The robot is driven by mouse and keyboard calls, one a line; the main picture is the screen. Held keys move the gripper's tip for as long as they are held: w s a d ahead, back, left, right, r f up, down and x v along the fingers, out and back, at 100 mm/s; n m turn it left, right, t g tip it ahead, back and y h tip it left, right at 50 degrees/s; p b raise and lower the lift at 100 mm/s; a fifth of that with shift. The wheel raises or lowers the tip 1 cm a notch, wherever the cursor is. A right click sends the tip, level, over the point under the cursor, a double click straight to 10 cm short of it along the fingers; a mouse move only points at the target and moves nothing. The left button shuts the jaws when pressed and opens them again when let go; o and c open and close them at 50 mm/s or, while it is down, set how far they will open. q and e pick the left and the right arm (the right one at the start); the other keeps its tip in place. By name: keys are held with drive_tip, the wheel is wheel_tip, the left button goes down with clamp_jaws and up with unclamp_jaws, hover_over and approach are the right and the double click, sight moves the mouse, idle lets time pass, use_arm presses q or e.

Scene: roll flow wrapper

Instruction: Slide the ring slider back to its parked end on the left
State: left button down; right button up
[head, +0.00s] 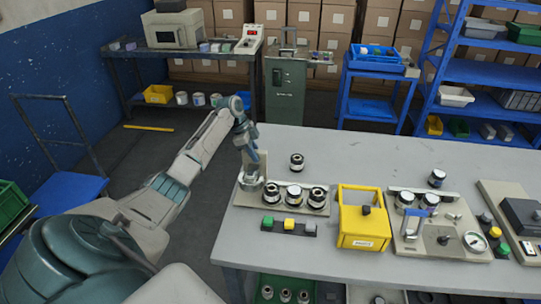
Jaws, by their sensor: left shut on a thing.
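A beige fixture plate (282,208) lies at the left end of the grey table. The ring slider (250,183) appears as a silvery round part at the left end of the plate, left of the rolls, partly covered by my gripper. My left gripper (253,170) points down over it and is shut on it; the fingertips are small and partly hidden. My right gripper is not in view.
A loose roll (297,161) stands behind the plate. A button strip (289,226) lies in front of it. A yellow box (364,226) and a gauge fixture (440,235) stand to the right. The table's back middle is clear.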

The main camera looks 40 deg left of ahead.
use_arm(q)
drive_tip(key=shift+s+a, duration=0.35)
drive_tip(key=shift+a, duration=0.3)
drive_tip(key=shift+r, duration=0.1)
drive_tip(key=c, duration=1.6)
unclamp_jaws()
drive_tip(key=o, duration=0.3)
drive_tip(key=shift+s+a, duration=0.1)
drive_tip(key=shift+a, duration=0.1)
